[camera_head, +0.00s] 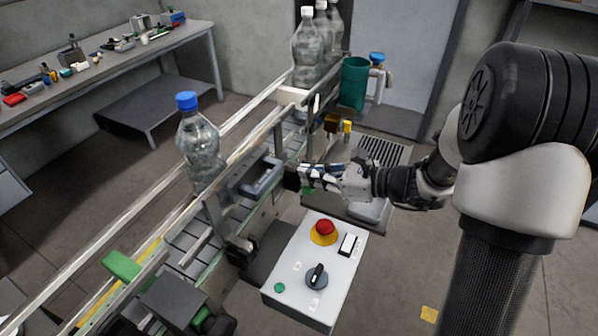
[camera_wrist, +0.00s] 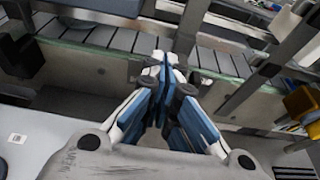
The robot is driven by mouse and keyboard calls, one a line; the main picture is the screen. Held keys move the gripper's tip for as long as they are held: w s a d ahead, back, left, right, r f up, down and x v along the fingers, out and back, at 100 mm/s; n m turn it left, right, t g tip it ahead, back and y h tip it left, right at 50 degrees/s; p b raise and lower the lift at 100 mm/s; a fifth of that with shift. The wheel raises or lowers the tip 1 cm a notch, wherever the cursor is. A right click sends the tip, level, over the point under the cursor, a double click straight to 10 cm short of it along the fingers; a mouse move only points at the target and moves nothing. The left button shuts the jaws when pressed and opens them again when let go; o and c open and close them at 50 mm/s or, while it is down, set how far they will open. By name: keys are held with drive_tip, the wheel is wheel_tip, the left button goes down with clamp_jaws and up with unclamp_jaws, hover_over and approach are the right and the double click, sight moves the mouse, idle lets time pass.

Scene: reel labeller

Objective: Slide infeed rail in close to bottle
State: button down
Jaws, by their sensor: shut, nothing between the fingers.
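A clear bottle with a blue cap (camera_head: 198,145) stands upright on the conveyor, left of centre in the head view. Long pale guide rails (camera_head: 95,225) run along the conveyor past it; I cannot tell for sure which one is the infeed rail. My gripper (camera_head: 300,178) is at the near side of the conveyor, to the right of the bottle and apart from it. In the wrist view its blue-padded fingers (camera_wrist: 167,68) are shut and empty, pointing at the conveyor edge. A metal rail (camera_wrist: 200,22) crosses above the slats (camera_wrist: 120,40) there. Whether the fingertips touch anything is unclear.
A control box (camera_head: 315,270) with a red button and black knob stands below my gripper. Several white-capped bottles (camera_head: 310,50) stand at the conveyor's far end, near a green cylinder (camera_head: 353,83). A workbench (camera_head: 100,65) with tools is at upper left.

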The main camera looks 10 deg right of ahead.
sight(282, 168)
drive_tip(key=s+d+r+g+h+p, duration=0.2)
drive_tip(key=s+d+r+p, duration=0.25)
drive_tip(key=p, duration=0.55)
drive_tip(key=b+x, duration=0.1)
drive_tip(key=x, duration=0.3)
drive_tip(key=w+r+x, duration=0.1)
drive_tip(key=x, duration=0.3)
drive_tip(key=b+x, duration=0.1)
drive_tip(key=x, duration=0.4)
drive_tip(key=shift+w+r+b, duration=0.2)
drive_tip(key=shift+r+b, duration=0.05)
drive_tip(key=shift+b, duration=0.05)
drive_tip(key=shift+w+a, duration=0.3)
drive_tip(key=shift+a, duration=0.1)
drive_tip(key=shift+w+a+r+b, duration=0.1)
drive_tip(key=shift+w+a+b, duration=0.15)
drive_tip(key=shift+a+b, duration=0.1)
